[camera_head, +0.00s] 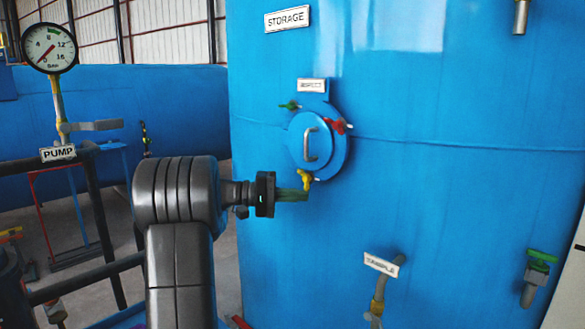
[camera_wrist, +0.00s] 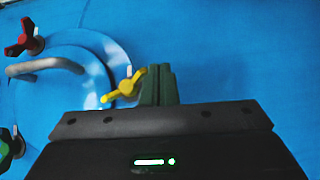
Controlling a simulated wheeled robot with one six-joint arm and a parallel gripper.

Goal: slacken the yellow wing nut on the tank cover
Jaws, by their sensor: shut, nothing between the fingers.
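The yellow wing nut (camera_head: 305,179) sits at the bottom edge of the round blue tank cover (camera_head: 328,157). It also shows in the wrist view (camera_wrist: 122,89), just left of my fingers. My gripper (camera_head: 306,195) is shut and empty. Its fingertips are just below the yellow wing nut in the head view, and in the wrist view my gripper (camera_wrist: 160,72) appears beside the nut's right wing. I cannot tell whether they touch. A red wing nut (camera_head: 337,126) and a green wing nut (camera_head: 290,105) are also on the cover's rim.
A bent grey handle (camera_head: 311,145) stands out from the cover. A sample tap (camera_head: 379,290) and a green-handled valve (camera_head: 536,275) project from the tank lower right. A pump gauge (camera_head: 49,48) and rails stand at left. The tank wall right of the cover is clear.

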